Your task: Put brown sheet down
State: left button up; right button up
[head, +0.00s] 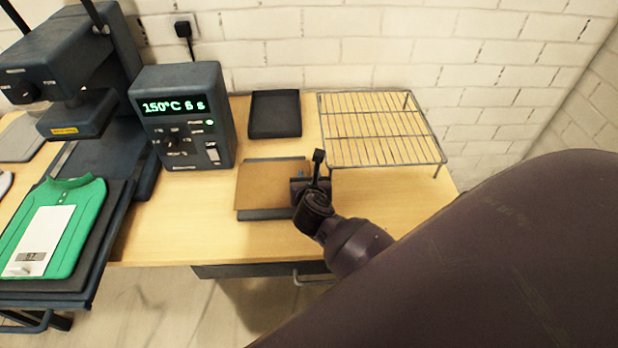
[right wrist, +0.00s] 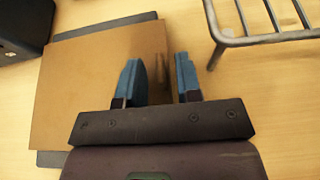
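The brown sheet (head: 268,184) lies flat on a dark tray (head: 262,214) on the table, with the tray's edges showing at its front and back. The brown sheet also shows in the right wrist view (right wrist: 85,80). My right gripper (head: 300,188) is at the sheet's right edge. In the right wrist view its two blue fingers (right wrist: 157,65) stand apart with nothing clamped between them. One finger is over the sheet and the other is past its right edge. Whether the fingers touch the sheet is unclear. My left gripper is not in view.
A wire rack (head: 380,130) stands to the right, behind my right gripper. An empty dark tray (head: 275,114) lies at the back. A control box (head: 187,115) reads 150°C. A heat press (head: 75,70) with a green shirt (head: 75,215) is at left.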

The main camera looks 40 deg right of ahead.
jog(key=shift+r, duration=0.1)
jog(key=shift+a+r, duration=0.1)
jog(key=shift+r, duration=0.05)
jog(key=v, duration=1.2)
jog(key=shift+p, duration=0.3)
